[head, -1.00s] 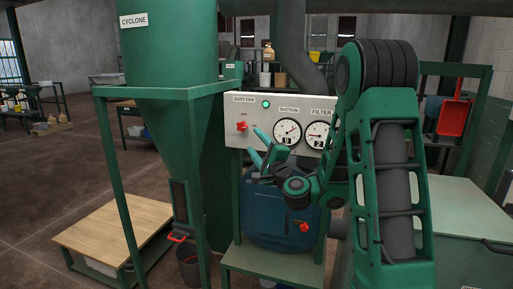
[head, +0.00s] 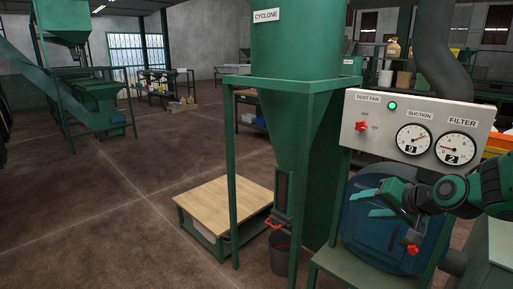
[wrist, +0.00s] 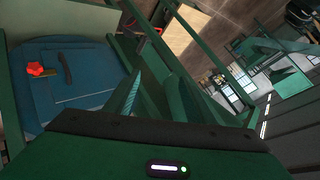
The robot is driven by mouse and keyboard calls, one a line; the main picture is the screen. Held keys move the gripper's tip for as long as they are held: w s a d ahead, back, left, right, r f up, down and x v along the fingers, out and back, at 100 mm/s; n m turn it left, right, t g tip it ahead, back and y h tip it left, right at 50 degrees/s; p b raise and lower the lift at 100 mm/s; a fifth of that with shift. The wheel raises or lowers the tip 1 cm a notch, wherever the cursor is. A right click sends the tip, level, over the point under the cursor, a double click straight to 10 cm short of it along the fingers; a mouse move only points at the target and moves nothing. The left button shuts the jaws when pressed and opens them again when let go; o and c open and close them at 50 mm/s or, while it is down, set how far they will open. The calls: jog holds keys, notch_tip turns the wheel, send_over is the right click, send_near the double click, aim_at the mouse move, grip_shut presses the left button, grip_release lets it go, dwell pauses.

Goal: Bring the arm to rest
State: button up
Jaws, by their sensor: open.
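My gripper (head: 368,203) is open and empty at the right of the head view. Its two green fingers point left, in front of the round blue housing (head: 375,240) below the gauge panel. My forearm runs off the right edge, so most of my arm is out of view. In the wrist view the fingers (wrist: 157,95) stand apart with nothing between them. The blue housing (wrist: 80,85) with its red knob (wrist: 35,69) lies to their left there.
The dust fan panel (head: 400,150) has a red switch, a lit green lamp and two gauges. The green cyclone (head: 297,45) on its frame stands left of it. A low wooden-topped table (head: 225,205) stands beside the cyclone. Open floor (head: 110,210) lies at the left.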

jog(key=s+d+f+g+h, duration=0.1)
jog(key=s+d+g, duration=0.2)
jog(key=s, duration=0.7)
jog(key=s+d+f+g+h, duration=0.1)
jog(key=s+d+g, duration=0.2)
jog(key=s, duration=0.8)
jog(key=s+d+f+g+h, duration=0.1)
jog(key=s+d+g, duration=0.2)
jog(key=s, duration=0.7)
jog(key=shift+s+d+g, duration=0.2)
jog(key=shift+s+g, duration=0.1)
jog(key=shift+g, duration=0.3)
jog(key=shift+w+f, duration=0.3)
jog(key=shift+w, duration=0.35)
